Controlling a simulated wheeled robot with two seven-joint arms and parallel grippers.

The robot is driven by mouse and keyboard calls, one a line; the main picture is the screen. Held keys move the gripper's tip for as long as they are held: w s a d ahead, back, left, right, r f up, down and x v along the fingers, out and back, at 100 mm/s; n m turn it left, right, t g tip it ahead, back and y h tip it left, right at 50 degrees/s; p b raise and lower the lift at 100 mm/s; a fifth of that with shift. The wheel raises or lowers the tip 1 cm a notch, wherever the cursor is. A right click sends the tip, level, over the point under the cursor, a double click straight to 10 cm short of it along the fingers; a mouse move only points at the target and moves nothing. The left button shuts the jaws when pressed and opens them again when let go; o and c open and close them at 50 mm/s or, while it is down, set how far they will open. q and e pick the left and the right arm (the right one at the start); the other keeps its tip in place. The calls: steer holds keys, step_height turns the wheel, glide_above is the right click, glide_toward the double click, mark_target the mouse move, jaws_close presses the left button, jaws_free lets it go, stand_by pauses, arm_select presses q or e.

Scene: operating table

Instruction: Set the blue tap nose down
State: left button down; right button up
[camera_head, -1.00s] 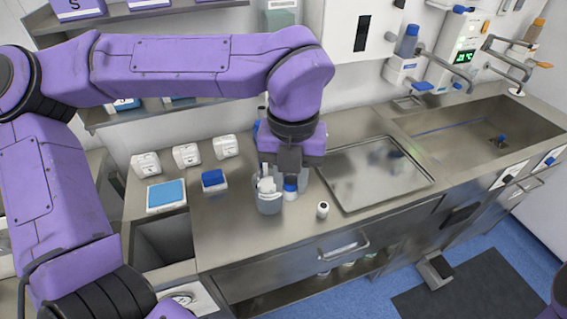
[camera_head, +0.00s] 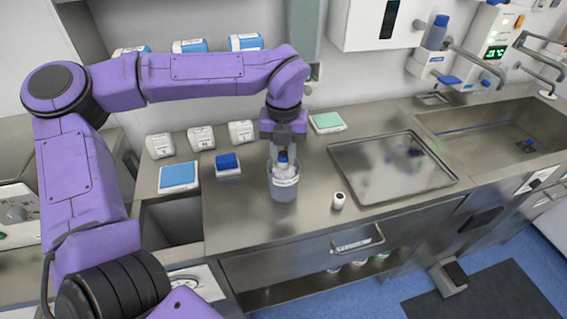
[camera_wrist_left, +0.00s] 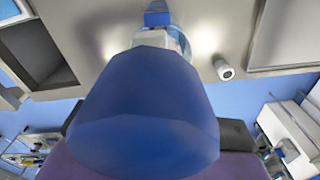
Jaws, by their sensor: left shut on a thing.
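My left gripper (camera_head: 284,148) points down over a clear grey cup (camera_head: 284,191) on the steel worktop. It is shut on the blue tap (camera_head: 283,158), which shows small and blue between the fingers, with white below it, at the cup's mouth. In the left wrist view the blue tap (camera_wrist_left: 145,115) is a large rounded blue shape close to the camera, covering most of the middle. The cup's rim (camera_wrist_left: 181,42) shows just behind it. The tap's lower end and its contact with the cup cannot be made out. My right gripper is not in view.
A blue-topped box (camera_head: 228,165) stands left of the cup. A small white jar (camera_head: 338,200) stands to the right, before a metal tray (camera_head: 395,168). A blue pad (camera_head: 179,176), white boxes (camera_head: 201,138) and a sink (camera_head: 495,130) are further out.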

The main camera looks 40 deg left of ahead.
mark_target(284, 153)
arm_select(q)
steer(key=shift+w+f, duration=0.1)
steer(key=shift+f, duration=0.8)
steer(key=shift+w+r, duration=0.1)
steer(key=shift+r, duration=0.05)
steer(key=shift+s, duration=0.2)
steer(key=c, duration=0.9)
jaws_free()
steer(key=shift+w, duration=0.1)
step_height(284, 153, up, 12)
steer(key=shift+r, duration=0.15)
